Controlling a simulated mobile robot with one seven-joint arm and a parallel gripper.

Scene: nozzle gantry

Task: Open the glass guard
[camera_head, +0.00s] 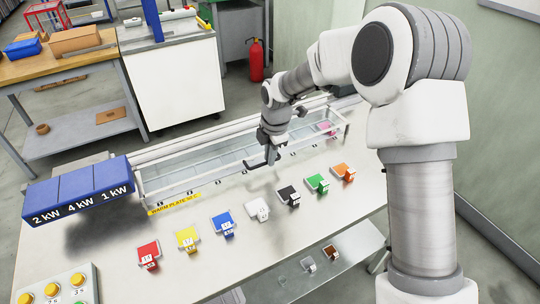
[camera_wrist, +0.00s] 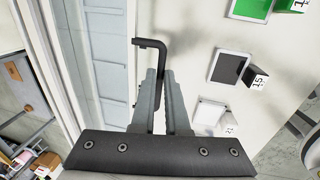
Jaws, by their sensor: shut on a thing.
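The glass guard (camera_head: 205,172) is a long, low, clear-panelled case with a pale frame along the back half of the table. A black bar handle (camera_head: 255,164) sits on its front side; it also shows in the wrist view (camera_wrist: 150,43). My gripper (camera_head: 271,153) reaches down to this handle and is shut on it. In the wrist view my two grey fingers (camera_wrist: 161,76) lie close together with the handle between them. The guard appears closed, its front panel in line with the frame. A pink item (camera_head: 325,128) shows behind the glass at the right end.
A row of coloured tiles with small tags, such as the white tile (camera_head: 257,208) and the black tile (camera_head: 288,195), lies in front of the guard. Blue blocks marked in kW (camera_head: 80,190) stand at the left. A yellow warm-plate label (camera_head: 174,204) lies by the guard.

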